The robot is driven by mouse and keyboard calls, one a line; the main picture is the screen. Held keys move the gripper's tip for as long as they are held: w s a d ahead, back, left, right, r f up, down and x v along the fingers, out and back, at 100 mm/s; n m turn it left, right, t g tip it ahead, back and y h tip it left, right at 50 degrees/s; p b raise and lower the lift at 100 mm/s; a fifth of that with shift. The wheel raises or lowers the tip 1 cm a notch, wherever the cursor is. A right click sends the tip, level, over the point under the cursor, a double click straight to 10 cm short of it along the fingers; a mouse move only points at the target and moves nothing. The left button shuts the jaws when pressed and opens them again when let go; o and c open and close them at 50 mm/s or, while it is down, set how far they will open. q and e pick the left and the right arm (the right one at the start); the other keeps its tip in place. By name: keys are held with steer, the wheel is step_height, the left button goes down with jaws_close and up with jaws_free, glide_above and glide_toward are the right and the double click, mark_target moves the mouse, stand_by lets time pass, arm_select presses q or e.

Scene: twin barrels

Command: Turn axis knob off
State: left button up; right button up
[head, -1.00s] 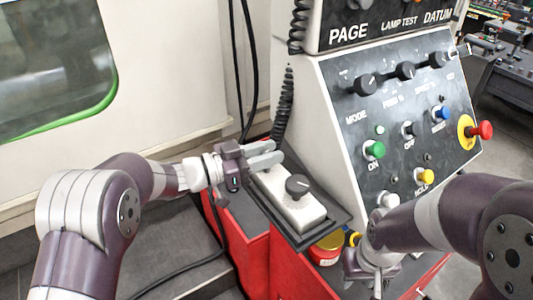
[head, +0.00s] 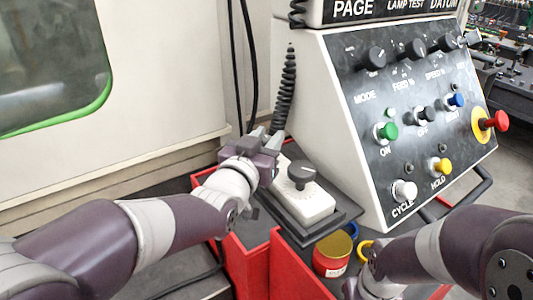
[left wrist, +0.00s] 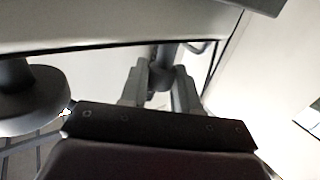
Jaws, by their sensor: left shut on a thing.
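A white handheld box (head: 312,208) lies in a dark holder, with a round black knob (head: 302,172) on its near part. My left gripper (head: 267,138) is at the far end of this box, beyond that knob and apart from it. In the left wrist view its fingers (left wrist: 160,88) are closed on a small dark knob (left wrist: 163,76), which the gripper hides in the head view. The larger knob shows at the left of the wrist view (left wrist: 28,98). No label shows which knob is the axis knob. My right gripper (head: 358,290) is at the bottom edge, mostly cut off.
A sloped control panel (head: 400,130) with several knobs and coloured buttons stands right of the box. A red emergency button (head: 495,121) sticks out at its right. A red tin (head: 332,256) stands near the box. A coiled cable (head: 286,92) hangs behind my left gripper.

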arm_select(q)
steer(key=shift+n+t+y+b, duration=0.3)
steer(key=shift+n+y+b, duration=0.1)
steer(key=shift+y+b, duration=0.15)
steer(key=shift+r, duration=0.1)
steer(key=o, duration=0.9)
steer(key=b+v, duration=0.7)
steer(key=v, duration=0.5)
steer(key=shift+s+a+b, duration=0.1)
steer(key=shift+s+b, duration=0.15)
steer(key=shift+b, duration=0.05)
steer(key=shift+o, duration=0.2)
steer(key=shift+s, duration=0.1)
